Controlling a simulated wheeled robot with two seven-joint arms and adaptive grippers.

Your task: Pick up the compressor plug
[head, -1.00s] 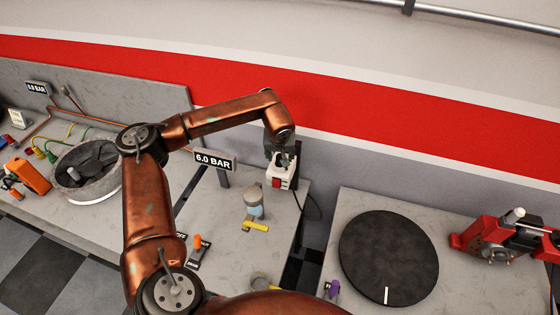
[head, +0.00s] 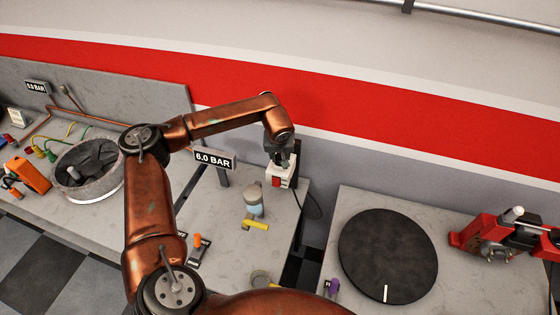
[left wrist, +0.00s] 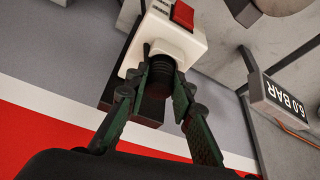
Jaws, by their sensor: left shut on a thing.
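The compressor plug (left wrist: 160,74) is a black ribbed piece at the white socket box (left wrist: 170,38), which has a red switch. My left gripper (left wrist: 163,92) has its two dark green fingers closed on the plug from both sides. The plug still meets the face of the box; I cannot tell how deep it sits. In the head view my left gripper (head: 283,160) hangs over the socket box (head: 277,181) at the back edge of the counter, hiding most of the plug. My right gripper is out of view.
A "6.0 BAR" sign (head: 215,160) stands close left of the gripper. A blue-grey cup-like part with a yellow handle (head: 254,210) is in front. A dark cable (head: 313,206) hangs behind the counter's right edge. A black turntable (head: 388,255) lies on the right counter.

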